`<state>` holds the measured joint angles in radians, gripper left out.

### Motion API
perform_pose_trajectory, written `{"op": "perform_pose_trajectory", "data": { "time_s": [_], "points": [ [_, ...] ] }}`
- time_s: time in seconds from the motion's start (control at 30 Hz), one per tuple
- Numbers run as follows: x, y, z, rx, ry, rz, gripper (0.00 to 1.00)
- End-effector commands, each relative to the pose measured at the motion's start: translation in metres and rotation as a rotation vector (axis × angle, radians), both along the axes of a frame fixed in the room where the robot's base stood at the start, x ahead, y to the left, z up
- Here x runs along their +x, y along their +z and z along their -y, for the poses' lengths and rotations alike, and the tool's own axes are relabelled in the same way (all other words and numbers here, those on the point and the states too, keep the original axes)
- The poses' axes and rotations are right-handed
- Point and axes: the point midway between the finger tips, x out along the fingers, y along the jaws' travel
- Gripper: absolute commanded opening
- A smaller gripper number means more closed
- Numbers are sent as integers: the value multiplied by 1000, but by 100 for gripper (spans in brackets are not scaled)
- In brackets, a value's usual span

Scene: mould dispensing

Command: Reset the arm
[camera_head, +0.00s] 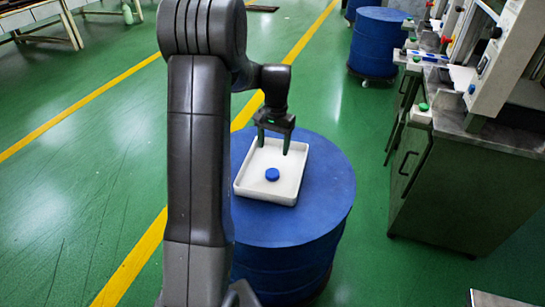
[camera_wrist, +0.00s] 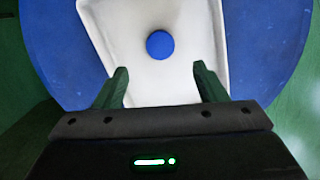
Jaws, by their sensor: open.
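My gripper (camera_head: 273,147) is open and empty above the back part of a white tray (camera_head: 245,193). In the wrist view its two fingers (camera_wrist: 160,84) stand wide apart with nothing between them. A round blue piece (camera_head: 272,174) lies in the tray, apart from the fingers. In the wrist view the blue piece (camera_wrist: 160,44) shows ahead of the fingertips, centred between them. The tray (camera_wrist: 128,75) rests on top of a blue drum (camera_head: 325,190). My arm covers the left part of the drum in the head view.
A grey cabinet (camera_head: 455,185) with machines on it stands at the right. More blue drums (camera_head: 378,45) stand at the back. The green floor (camera_head: 90,185) at the left is open, crossed by yellow lines. A bench (camera_head: 45,25) is at the far left.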

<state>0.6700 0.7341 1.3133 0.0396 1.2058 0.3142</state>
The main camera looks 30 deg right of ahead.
Motion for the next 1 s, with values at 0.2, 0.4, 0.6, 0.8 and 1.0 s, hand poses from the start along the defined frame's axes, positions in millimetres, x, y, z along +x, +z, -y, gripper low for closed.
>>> {"op": "perform_pose_trajectory", "data": {
  "time_s": [0.2,0.4,0.6,0.8,1.0],
  "points": [
    [1,16,2,0,0,0,65],
    [1,17,2,1,0,-1,65],
    [1,13,1,2,0,-1,65],
    [-1,-11,-1,3,0,-3,65],
    [-4,-51,-6,5,0,-4,65]
  ]
}}
